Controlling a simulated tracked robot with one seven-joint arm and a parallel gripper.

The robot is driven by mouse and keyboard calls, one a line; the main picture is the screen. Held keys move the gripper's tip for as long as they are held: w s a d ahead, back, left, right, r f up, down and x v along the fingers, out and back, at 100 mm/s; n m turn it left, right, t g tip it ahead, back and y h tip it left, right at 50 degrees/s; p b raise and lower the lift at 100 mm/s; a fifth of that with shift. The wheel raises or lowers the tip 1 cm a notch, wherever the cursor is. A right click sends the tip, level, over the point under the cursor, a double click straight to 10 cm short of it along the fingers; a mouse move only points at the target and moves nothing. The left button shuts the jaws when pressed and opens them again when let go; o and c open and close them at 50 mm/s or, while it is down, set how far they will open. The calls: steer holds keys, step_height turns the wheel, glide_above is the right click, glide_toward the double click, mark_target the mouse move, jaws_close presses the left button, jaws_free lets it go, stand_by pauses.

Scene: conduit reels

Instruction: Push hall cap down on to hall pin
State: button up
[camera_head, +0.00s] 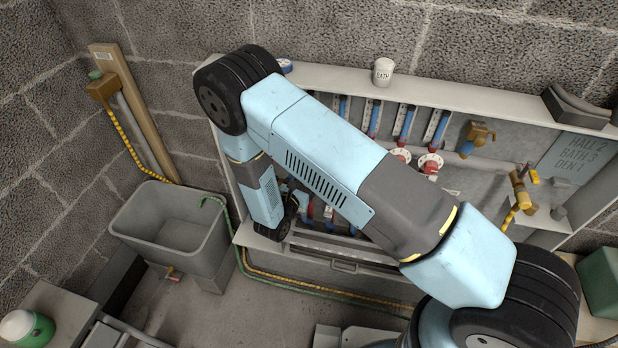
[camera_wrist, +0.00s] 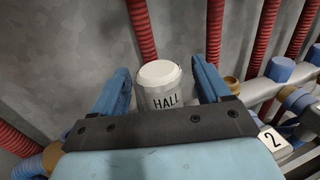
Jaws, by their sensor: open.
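The hall cap (camera_wrist: 164,86), a white cylinder lettered HALL, stands between the two blue fingers of my gripper (camera_wrist: 162,68) in the wrist view. The fingers are open, one on each side of it, and a thin gap shows on either side. The hall pin cannot be made out; the cap and my gripper body hide what is beneath. In the head view my arm covers the hall cap and most of my gripper in front of the manifold cabinet.
Red corrugated conduits (camera_wrist: 213,35) run close beside the cap. A white BATH cap (camera_head: 383,72) stands on the cabinet's top ledge (camera_head: 450,92). A grey sink (camera_head: 172,225) is at left.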

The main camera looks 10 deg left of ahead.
steer(key=v, duration=1.3)
steer(key=shift+s+a, duration=0.2)
steer(key=shift+s, duration=0.15)
